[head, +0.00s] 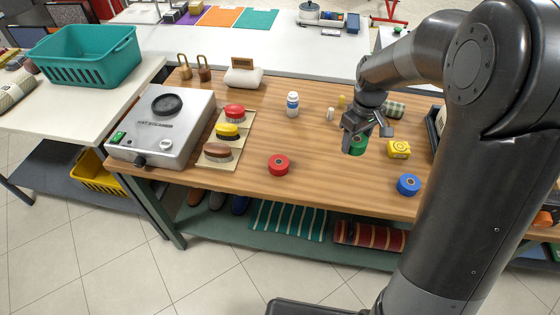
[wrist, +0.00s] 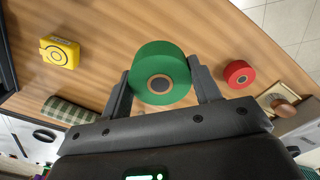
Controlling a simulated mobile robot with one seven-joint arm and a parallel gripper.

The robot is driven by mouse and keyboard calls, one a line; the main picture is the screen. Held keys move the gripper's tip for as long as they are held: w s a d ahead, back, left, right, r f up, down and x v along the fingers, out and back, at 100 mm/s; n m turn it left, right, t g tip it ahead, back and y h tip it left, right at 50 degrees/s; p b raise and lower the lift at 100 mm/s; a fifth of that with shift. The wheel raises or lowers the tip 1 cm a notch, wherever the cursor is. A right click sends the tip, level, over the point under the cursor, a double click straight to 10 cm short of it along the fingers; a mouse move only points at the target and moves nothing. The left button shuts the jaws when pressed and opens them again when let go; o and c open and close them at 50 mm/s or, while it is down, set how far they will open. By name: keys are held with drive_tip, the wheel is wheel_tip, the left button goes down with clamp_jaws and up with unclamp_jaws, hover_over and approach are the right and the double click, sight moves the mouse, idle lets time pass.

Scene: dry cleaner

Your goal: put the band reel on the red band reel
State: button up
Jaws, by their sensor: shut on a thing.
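My gripper (head: 353,143) is shut on a green band reel (head: 358,146). In the wrist view the green reel (wrist: 160,62) sits between the two fingers (wrist: 162,88), its round face with a brown core toward the camera. In the head view it appears above the wooden table, though the exact height is hard to tell. The red band reel (head: 279,165) lies flat near the table's front edge, left of my gripper and apart from it. It also shows at the right in the wrist view (wrist: 238,74). Its top looks bare.
A blue reel (head: 408,185) and a yellow tape measure (head: 399,149) lie to the right. A white bottle (head: 292,104) stands behind the red reel. A steel hat steamer (head: 162,125) and several colored domed pieces (head: 228,131) are at left. Wood between both reels is clear.

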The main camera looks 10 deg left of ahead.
drive_tip(key=s+a+r, duration=0.1)
drive_tip(key=s+a, duration=0.1)
drive_tip(key=a, duration=0.7)
hover_over(279, 162)
wheel_tip(279, 162, down, 6)
drive_tip(key=shift+f, duration=2.3)
drive_tip(key=o, duration=1)
drive_tip(key=shift+f, duration=0.15)
